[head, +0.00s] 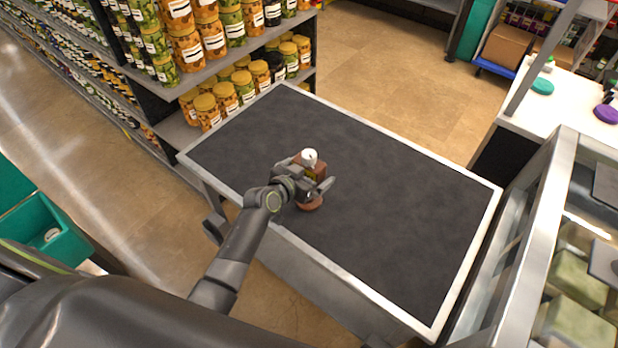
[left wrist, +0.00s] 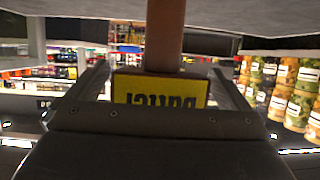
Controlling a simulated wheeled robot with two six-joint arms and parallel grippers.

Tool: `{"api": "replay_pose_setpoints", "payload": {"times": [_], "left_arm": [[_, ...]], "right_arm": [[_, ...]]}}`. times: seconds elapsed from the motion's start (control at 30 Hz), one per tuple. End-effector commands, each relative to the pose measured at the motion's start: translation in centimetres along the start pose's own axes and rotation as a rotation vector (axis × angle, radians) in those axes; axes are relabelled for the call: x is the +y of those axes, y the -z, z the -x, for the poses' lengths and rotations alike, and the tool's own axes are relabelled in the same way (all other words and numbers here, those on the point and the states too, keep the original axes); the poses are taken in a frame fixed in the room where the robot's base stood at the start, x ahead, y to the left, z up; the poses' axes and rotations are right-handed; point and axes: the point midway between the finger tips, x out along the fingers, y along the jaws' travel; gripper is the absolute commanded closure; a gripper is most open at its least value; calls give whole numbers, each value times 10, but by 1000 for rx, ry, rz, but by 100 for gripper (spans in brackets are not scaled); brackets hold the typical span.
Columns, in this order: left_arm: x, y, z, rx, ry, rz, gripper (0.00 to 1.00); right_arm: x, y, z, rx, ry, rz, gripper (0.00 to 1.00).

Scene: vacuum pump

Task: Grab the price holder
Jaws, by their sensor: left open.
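The price holder has a brown round base (head: 312,203) resting on the dark table, partly hidden by my gripper in the head view. The left wrist view is upside down and shows its brown post (left wrist: 165,38) and a yellow sign (left wrist: 158,92) reading "Butter". My left gripper (head: 317,186) is at the holder, just above the table. Its jaws are open, with one finger on each side of the sign in the left wrist view. I cannot tell whether either finger touches it. My right gripper is not in view.
The dark tabletop (head: 390,215) with a pale rim is otherwise clear. Shelves with jars (head: 215,40) stand beyond its far left edge. A glass-topped display case (head: 575,230) stands at the right, and a white counter (head: 560,105) behind it. A green bin (head: 50,230) is at the left.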

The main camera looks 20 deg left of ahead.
Motion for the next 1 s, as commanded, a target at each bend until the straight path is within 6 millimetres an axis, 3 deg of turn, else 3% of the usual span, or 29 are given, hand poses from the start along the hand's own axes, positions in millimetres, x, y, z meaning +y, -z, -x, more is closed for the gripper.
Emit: {"api": "replay_pose_setpoints", "payload": {"times": [0.1, 0.5, 0.77, 1.0], "left_arm": [[0, 0, 0, 0, 0, 0, 1], [0, 0, 0, -1, 0, 1, 54], [0, 3, 1, 2, 0, 0, 54], [0, 32, 13, 7, 1, -3, 54]], "right_arm": [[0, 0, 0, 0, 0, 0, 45], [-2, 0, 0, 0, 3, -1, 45], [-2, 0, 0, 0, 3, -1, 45], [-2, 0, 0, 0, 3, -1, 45]]}}
